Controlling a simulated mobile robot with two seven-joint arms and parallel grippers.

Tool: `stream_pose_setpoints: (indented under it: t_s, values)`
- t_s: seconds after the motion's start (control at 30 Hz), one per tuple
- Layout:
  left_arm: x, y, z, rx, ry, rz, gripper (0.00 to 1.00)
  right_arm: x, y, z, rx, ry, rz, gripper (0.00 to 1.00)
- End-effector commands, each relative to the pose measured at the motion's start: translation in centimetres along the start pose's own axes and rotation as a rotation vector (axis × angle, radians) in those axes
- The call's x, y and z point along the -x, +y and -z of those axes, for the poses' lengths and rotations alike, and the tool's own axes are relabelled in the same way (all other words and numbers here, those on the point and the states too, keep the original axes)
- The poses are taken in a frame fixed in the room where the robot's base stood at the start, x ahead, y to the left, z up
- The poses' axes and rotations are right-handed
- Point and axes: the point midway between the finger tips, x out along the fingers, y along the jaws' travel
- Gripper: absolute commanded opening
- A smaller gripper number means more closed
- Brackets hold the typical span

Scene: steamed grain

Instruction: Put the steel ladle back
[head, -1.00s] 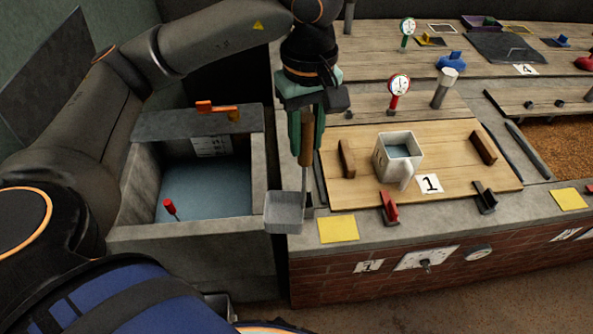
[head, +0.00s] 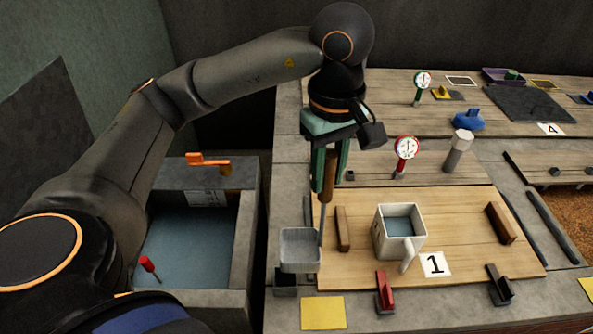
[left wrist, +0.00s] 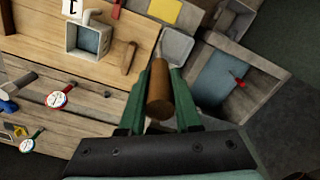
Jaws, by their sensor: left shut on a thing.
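The steel ladle has a brown wooden handle (head: 328,176), a thin shaft and a square grey cup (head: 300,250). My left gripper (head: 329,165) is shut on the handle and holds the ladle upright, cup lowest. The cup shows over the counter's left edge, just above a small dark holder (head: 285,284); I cannot tell whether they touch. In the left wrist view the handle (left wrist: 159,92) stands between the fingers of my left gripper (left wrist: 160,78), with the cup (left wrist: 177,46) beyond. My right gripper is not in view.
A wooden board (head: 455,265) right of the ladle carries a white square mug (head: 399,232) of water and wooden blocks. A water basin (head: 250,235) with a red-handled tool (head: 148,264) lies left. A red-dial gauge (head: 406,148) stands behind. A yellow square (head: 323,313) lies in front.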

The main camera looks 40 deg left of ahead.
Motion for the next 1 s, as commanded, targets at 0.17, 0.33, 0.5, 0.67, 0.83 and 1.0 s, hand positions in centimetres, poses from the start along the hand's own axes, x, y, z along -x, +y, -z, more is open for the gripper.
stream_pose_setpoints:
  t_s: [0.17,0.33,0.5,0.67,0.83,1.0]
  values:
    - [-0.1,0.1,0.3,0.001,0.0,0.0,0.0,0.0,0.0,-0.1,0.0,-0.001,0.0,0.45]
    - [-1.6,0.5,3.1,0.008,-0.003,0.004,0.0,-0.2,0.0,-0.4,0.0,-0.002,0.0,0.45]
    - [-3.5,1.2,7.2,0.009,-0.003,0.004,0.0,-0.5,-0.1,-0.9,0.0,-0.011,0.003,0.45]
    - [-6.4,1.8,10.3,0.004,-0.005,0.005,0.0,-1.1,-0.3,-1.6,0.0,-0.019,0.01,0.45]
    - [-8.3,2.2,12.3,0.002,0.0,0.003,0.0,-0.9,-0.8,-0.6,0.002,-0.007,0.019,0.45]
    - [-9.3,2.4,13.1,0.001,-0.001,0.001,0.0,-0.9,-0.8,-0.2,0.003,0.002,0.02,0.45]
